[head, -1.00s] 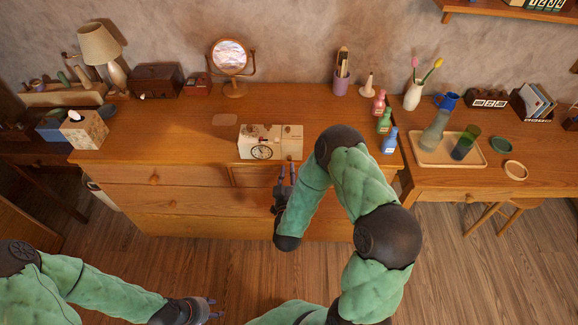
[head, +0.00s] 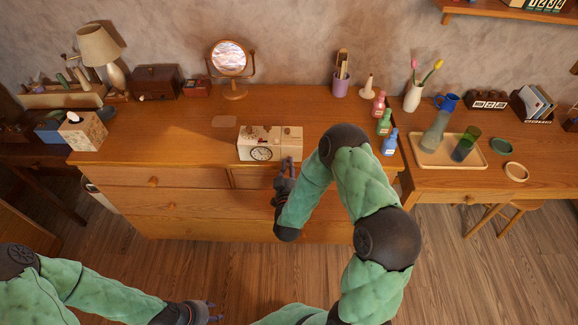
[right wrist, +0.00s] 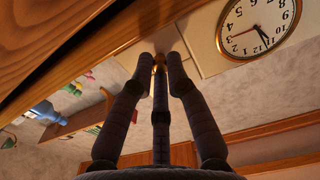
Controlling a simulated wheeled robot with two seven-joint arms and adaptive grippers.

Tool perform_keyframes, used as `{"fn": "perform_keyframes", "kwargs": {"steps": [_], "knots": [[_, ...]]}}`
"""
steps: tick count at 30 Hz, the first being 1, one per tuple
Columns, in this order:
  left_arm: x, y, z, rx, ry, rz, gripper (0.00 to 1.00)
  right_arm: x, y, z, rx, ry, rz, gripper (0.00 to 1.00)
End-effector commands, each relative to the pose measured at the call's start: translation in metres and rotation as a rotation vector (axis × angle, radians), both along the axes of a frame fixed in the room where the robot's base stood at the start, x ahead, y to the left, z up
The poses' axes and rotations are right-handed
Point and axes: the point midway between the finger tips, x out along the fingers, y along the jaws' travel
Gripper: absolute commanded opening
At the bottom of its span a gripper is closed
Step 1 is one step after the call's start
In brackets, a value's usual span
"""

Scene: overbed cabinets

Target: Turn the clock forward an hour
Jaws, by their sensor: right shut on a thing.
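The clock is a cream box (head: 257,135) with a round white dial (head: 261,154), standing near the front edge of the wooden dresser. The dial also shows in the right wrist view (right wrist: 258,22), with black numerals, dark hands and a red hand. A small brass knob (right wrist: 159,60) is on the clock's front beside the dial. My right gripper (head: 288,163) is at the clock's front right; in the right wrist view its fingers (right wrist: 160,70) are shut around the knob, partly hiding it. My left gripper (head: 216,312) is empty, low over the floor, its fingers apart.
The dresser top (head: 185,125) is clear left of the clock. A mirror (head: 231,62) stands behind it. Several bottles (head: 384,124) stand to the right, past my right arm. A tray (head: 425,158) with a jug and glass is on the right-hand desk.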

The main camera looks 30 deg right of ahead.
Motion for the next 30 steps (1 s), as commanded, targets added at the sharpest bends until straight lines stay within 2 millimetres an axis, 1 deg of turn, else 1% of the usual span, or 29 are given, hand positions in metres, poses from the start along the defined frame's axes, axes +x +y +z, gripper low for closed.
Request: {"fn": "perform_keyframes", "kwargs": {"steps": [5,11,30], "knots": [[0.000,0.000,-0.003,0.000,0.000,0.000,0.40,0.000,0.000,-0.002,0.031,-0.016,0.001,0.00],[0.000,0.000,-0.009,0.000,0.000,0.000,0.40,0.000,0.000,-0.002,0.121,-0.074,0.000,0.00],[0.000,0.000,-0.044,0.000,0.000,0.000,0.40,0.000,0.000,-0.003,0.624,-0.383,0.001,0.00]]}}
